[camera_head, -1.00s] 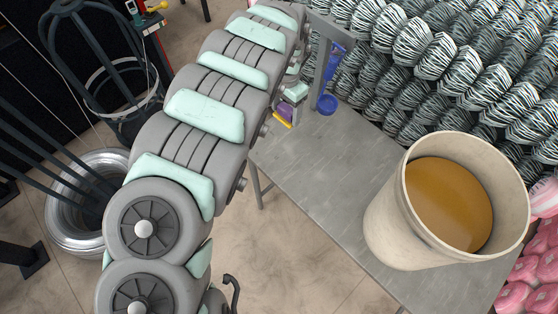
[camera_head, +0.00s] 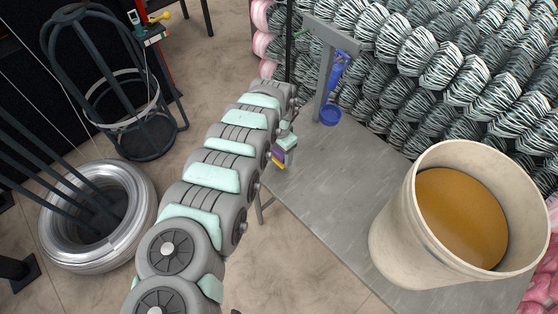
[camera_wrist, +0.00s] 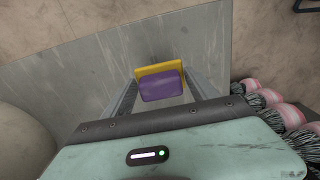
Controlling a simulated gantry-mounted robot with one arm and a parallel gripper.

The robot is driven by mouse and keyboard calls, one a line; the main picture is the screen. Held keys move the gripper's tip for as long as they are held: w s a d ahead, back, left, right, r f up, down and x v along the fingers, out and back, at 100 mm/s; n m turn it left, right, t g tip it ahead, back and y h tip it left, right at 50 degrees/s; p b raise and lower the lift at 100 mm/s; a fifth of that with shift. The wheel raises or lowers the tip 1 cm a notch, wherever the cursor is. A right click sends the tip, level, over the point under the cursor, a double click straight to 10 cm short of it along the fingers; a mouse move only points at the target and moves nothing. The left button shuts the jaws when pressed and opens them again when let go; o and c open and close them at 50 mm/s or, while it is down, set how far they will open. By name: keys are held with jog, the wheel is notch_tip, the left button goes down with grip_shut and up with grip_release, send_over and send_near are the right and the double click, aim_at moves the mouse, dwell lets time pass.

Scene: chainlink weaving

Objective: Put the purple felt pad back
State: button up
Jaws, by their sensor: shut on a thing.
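The purple felt pad (camera_wrist: 162,86) is between the two fingers of my gripper (camera_wrist: 160,88) in the wrist view, with a yellow layer (camera_wrist: 160,68) along its far edge. My gripper is shut on it. In the head view the pad (camera_head: 277,155) shows small at the end of my arm, near the left edge of the grey table (camera_head: 325,175). It appears held above the table or its edge; the exact height cannot be told.
A large cream bucket with brown contents (camera_head: 455,215) stands on the table's right. A grey post (camera_head: 325,70) with a blue tool (camera_head: 336,72) and a blue cup (camera_head: 330,112) stands at the far end. Mesh rolls (camera_head: 440,60) fill the back. Wire coils (camera_head: 95,215) lie on the floor left.

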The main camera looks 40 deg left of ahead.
aim_at(279, 160)
jog(key=shift+f+b, duration=0.6)
jog(key=shift+f, duration=1.4)
jog(key=shift+f, duration=0.2)
jog(key=o, duration=1.4)
jog(key=shift+r, duration=0.1)
notch_tip(279, 160, up, 12)
jog(key=p, duration=0.3)
jog(key=shift+a, duration=0.1)
jog(key=shift+r, duration=0.15)
